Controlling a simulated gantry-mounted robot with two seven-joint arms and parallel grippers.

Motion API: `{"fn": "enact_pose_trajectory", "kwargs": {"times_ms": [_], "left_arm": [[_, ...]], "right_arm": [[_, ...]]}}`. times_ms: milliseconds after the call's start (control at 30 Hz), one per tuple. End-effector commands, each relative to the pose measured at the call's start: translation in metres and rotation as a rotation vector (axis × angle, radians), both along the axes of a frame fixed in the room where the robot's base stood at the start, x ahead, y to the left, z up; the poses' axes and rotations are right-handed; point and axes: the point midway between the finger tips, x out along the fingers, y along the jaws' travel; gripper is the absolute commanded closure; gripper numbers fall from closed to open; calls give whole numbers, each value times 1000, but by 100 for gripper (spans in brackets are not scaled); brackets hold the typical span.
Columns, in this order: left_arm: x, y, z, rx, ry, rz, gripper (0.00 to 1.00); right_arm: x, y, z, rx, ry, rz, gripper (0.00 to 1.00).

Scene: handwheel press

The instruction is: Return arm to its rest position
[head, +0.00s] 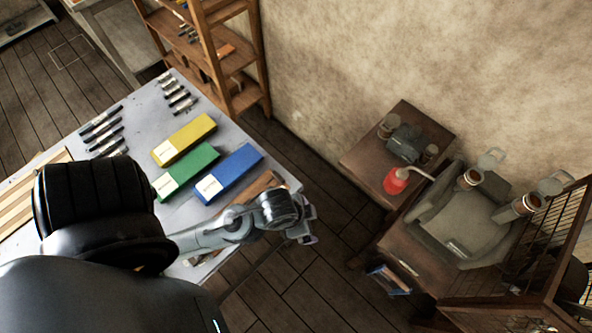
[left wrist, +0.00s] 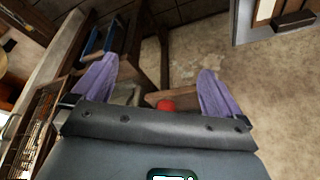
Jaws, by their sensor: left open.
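My left arm (head: 215,235) comes in from the lower left in the head view and reaches past the right edge of the worktable. My left gripper (head: 308,228) is at its end, over the floor between the worktable and the wooden stand. In the left wrist view the gripper (left wrist: 157,68) shows two purple fingers spread wide apart with nothing between them. My right arm and its gripper are not in view.
The grey worktable (head: 228,138) carries yellow (head: 183,139), green (head: 187,172) and blue (head: 229,173) boxes. A wooden shelf (head: 232,58) stands behind. On the right are a red bottle (head: 396,181) and a grey machine (head: 466,226). Floor (head: 318,185) between is open.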

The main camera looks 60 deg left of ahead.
Motion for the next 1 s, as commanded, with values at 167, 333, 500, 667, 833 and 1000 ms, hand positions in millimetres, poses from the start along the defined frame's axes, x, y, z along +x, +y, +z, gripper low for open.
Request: {"fn": "enact_pose_trajectory", "kwargs": {"times_ms": [167,333,500,667,833,1000], "left_arm": [[-19,16,7,-12,54,126,0],[-21,18,7,-14,60,143,0],[-20,17,8,-14,59,141,0],[-20,17,17,-14,59,141,0],[-20,17,47,-14,58,140,0],[-20,17,92,-14,59,141,0]], "right_arm": [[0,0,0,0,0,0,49],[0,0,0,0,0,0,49],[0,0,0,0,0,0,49],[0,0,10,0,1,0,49],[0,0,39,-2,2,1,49],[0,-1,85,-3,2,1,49]]}}
